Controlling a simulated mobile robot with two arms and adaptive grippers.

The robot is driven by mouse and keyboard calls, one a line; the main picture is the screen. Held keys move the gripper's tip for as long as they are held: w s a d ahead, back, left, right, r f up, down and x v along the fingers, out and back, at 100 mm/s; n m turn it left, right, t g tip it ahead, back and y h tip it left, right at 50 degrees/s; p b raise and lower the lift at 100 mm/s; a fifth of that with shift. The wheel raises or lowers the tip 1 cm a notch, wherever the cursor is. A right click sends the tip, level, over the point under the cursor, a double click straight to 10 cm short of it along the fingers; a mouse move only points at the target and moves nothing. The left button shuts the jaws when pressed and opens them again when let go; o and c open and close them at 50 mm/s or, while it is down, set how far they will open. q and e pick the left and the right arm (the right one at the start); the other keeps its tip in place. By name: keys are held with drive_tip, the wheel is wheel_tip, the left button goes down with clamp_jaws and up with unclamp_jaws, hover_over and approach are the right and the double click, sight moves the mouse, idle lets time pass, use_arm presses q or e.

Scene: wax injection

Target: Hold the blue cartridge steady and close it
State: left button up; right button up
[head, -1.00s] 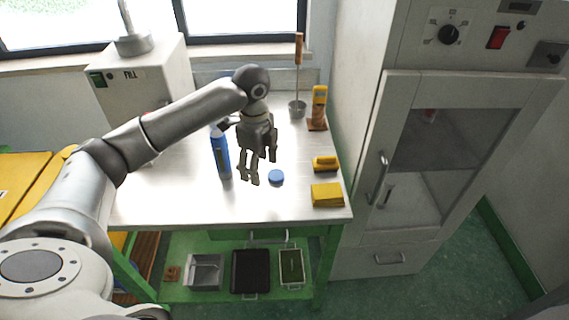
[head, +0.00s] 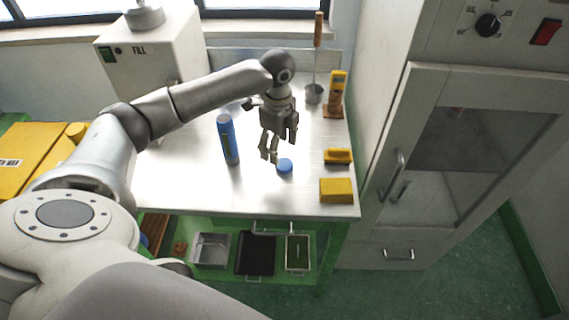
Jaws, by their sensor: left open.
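The blue cartridge (head: 229,141) stands upright on the steel table, left of my left gripper. A round blue cap (head: 285,165) lies on the table to the right of the cartridge. My left gripper (head: 269,156) is open and empty, pointing down, with its fingers just left of the cap in the picture. I cannot tell how high the fingertips are above the table. My right gripper is not in view.
A yellow block (head: 337,190) and a yellow-and-black tool (head: 338,156) lie at the table's right edge. A yellow handheld device (head: 337,92) and a metal ladle cup (head: 314,93) stand behind. A white machine (head: 146,62) is at back left, a tall cabinet (head: 395,150) at right.

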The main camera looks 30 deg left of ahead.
sight(281, 162)
use_arm(q)
drive_tip(key=shift+f, duration=0.75)
drive_tip(key=f, duration=0.1)
drive_tip(key=f+p, duration=0.1)
drive_tip(key=f, duration=0.1)
drive_tip(key=shift+w+f, duration=0.3)
drive_tip(key=shift+w, duration=0.05)
drive_tip(key=shift+f, duration=0.55)
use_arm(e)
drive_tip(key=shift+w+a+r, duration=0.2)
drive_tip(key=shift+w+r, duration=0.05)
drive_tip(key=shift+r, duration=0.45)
use_arm(q)
drive_tip(key=shift+c, duration=0.5)
drive_tip(key=c, duration=0.7)
